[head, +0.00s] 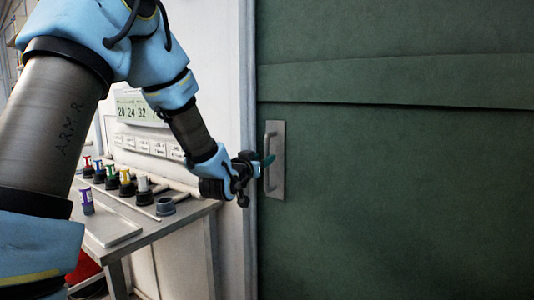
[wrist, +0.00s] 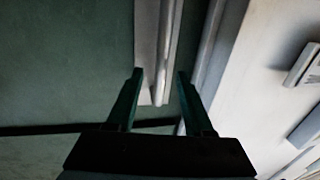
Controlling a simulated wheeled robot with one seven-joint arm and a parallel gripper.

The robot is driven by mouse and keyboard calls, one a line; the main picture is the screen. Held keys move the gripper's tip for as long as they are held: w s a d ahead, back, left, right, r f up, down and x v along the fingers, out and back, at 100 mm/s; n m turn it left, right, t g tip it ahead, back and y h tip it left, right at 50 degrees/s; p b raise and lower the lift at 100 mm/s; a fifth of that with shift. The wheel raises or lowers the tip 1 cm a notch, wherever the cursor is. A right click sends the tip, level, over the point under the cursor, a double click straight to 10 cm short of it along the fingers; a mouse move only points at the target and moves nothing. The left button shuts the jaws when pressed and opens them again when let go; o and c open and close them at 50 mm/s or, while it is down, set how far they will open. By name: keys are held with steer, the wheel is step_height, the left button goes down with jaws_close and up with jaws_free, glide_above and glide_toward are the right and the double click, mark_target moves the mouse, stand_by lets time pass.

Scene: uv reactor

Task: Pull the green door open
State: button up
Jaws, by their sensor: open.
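The green door (head: 400,170) fills the right side of the head view and looks closed against its pale frame. It also shows at the left in the wrist view (wrist: 70,60). A grey metal upright handle (head: 277,180) sits near the door's left edge. My gripper (head: 266,160) is open beside the upper part of the handle. In the wrist view, the two green fingers (wrist: 160,72) stand on either side of the handle's line (wrist: 150,45), apart from each other. Whether either finger touches the handle cannot be told.
A grey bench (head: 195,212) stands left of the door, with several coloured-top vials (head: 127,184) and a dark ring-like cup (head: 165,206). The white door frame (head: 247,100) runs close beside my gripper. A red object (head: 82,268) is below the bench.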

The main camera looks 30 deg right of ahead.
mark_target(266, 156)
steer(key=shift+p+x, duration=0.4)
steer(key=shift+x, duration=1.6)
steer(key=shift+c, duration=0.2)
jaws_close()
